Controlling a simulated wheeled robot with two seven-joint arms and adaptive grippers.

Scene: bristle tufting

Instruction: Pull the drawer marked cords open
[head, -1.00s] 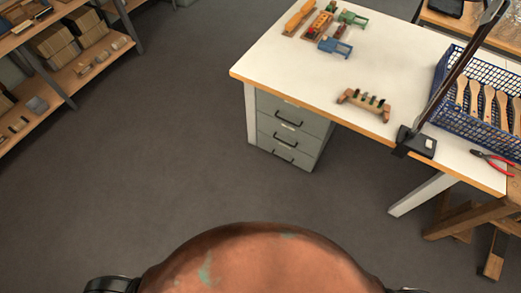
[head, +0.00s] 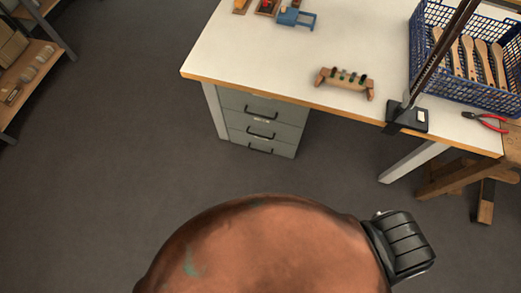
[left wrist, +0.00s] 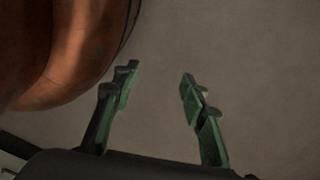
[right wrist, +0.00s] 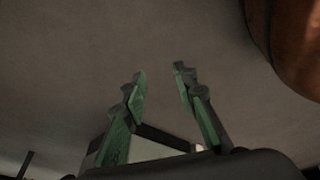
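A grey drawer unit (head: 262,122) stands under the left part of the white workbench (head: 270,50). Its stacked drawers, each with a dark bar handle, look shut. I cannot read any label, so I cannot tell which drawer is marked cords. My left gripper (left wrist: 155,90) is open and empty, with green-padded fingers apart over bare floor in the left wrist view. My right gripper (right wrist: 160,85) is also open and empty, above the floor in the right wrist view. Neither gripper's fingers show in the head view, and both are away from the drawers.
A wooden rack (head: 345,82) with small dark pieces, a blue crate (head: 462,98) of wooden handles, red pliers (head: 487,121) and a black clamped stand (head: 408,117) are on the bench. A wooden stool (head: 457,170) stands at right. Floor before the drawers is clear.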

